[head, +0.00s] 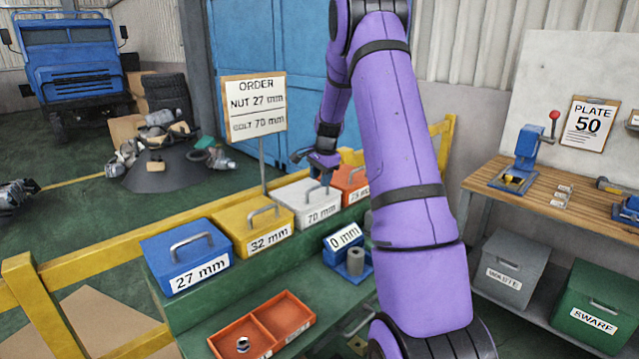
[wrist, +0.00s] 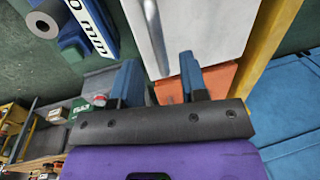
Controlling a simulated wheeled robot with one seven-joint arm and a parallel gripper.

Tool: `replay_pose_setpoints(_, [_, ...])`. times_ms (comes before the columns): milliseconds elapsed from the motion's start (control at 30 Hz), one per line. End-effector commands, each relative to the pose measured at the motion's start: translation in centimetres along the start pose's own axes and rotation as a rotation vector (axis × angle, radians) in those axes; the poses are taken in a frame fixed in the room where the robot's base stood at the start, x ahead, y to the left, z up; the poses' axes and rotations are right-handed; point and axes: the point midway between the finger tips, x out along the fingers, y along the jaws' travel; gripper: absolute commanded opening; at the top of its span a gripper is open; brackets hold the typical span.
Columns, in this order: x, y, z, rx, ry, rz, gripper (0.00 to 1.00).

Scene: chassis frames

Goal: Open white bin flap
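The white bin (head: 300,208), labelled 70 mm, stands in a row of lidded bins, its flap (head: 292,192) closed. A grey bar handle (head: 312,183) sits on the flap, partly hidden by my gripper in the head view. My gripper (head: 322,168) is just above the handle. In the wrist view the white flap (wrist: 215,30) lies beyond my two blue fingers. These fingers (wrist: 160,78) are apart, and the handle (wrist: 155,35) shows in line with the gap between them. I cannot tell whether they touch it.
Yellow (head: 250,222) and blue (head: 188,255) bins stand left of the white bin, and an orange bin (head: 352,185) right of it. A sign (head: 253,105) rises on a post behind. A gauge block (head: 345,252) and orange tray (head: 265,328) lie in front.

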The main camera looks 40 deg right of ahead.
Motion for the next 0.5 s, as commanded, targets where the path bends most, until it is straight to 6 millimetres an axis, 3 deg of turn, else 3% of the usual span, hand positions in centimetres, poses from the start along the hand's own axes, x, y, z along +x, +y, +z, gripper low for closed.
replay_pose_setpoints(200, [1.9,0.0,0.0,0.000,0.000,0.000,0.40])
replay_pose_setpoints(500, [2.2,0.0,0.0,-0.001,0.001,-0.001,0.40])
